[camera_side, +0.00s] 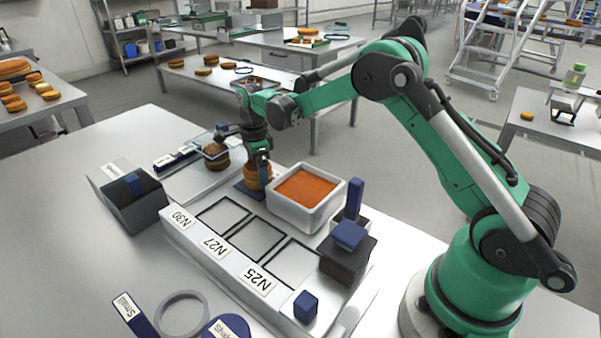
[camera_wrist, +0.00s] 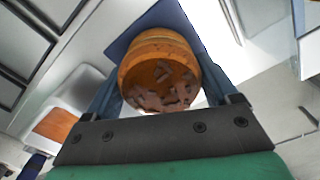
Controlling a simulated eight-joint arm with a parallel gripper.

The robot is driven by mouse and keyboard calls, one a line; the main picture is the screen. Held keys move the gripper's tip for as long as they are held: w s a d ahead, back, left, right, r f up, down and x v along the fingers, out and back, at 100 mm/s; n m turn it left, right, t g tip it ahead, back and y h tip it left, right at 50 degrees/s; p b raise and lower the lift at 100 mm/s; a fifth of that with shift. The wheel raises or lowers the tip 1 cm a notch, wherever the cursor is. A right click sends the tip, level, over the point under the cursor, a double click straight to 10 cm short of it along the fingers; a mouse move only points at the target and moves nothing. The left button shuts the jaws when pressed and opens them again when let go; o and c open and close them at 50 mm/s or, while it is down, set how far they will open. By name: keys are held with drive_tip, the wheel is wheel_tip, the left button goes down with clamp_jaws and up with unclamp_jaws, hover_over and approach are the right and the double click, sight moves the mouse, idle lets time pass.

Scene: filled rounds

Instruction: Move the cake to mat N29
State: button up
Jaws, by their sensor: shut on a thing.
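My gripper (camera_side: 258,168) is shut on a round golden-brown cake (camera_side: 251,177), with a finger on each side. In the wrist view the cake (camera_wrist: 160,72) shows dark brown flakes on its top. The cake is over a dark blue square mat (camera_side: 241,190), which shows behind it in the wrist view (camera_wrist: 118,46); I cannot tell whether it touches the mat. Three dark-framed empty squares lie on the white board, by labels N30 (camera_side: 180,218), N27 (camera_side: 214,245) and N25 (camera_side: 258,279). No label N29 can be read.
A white tub with orange filling (camera_side: 306,188) stands right of the cake. A second, darker cake (camera_side: 215,160) is on the left, by a clear plate. A dark box with a blue block (camera_side: 347,236) stands at the board's right, and a grey box (camera_side: 130,208) at its left.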

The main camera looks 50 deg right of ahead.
drive_tip(key=shift+f, duration=0.2)
drive_tip(key=o, duration=0.7)
drive_tip(key=shift+c, duration=0.2)
wheel_tip(320, 180, up, 11)
drive_tip(key=shift+r, duration=0.2)
drive_tip(key=s+a+r+n+t, duration=0.3)
drive_tip(key=s+a+r+n, duration=0.15)
drive_tip(key=s+n, duration=0.5)
drive_tip(key=s+a+f+n+t, duration=0.1)
drive_tip(key=s+f+n+t, duration=0.2)
drive_tip(key=s+n, duration=0.5)
drive_tip(key=shift+a+f+n+t, duration=0.3)
drive_tip(key=shift+n+t, duration=0.3)
drive_tip(key=shift+n, duration=2.35)
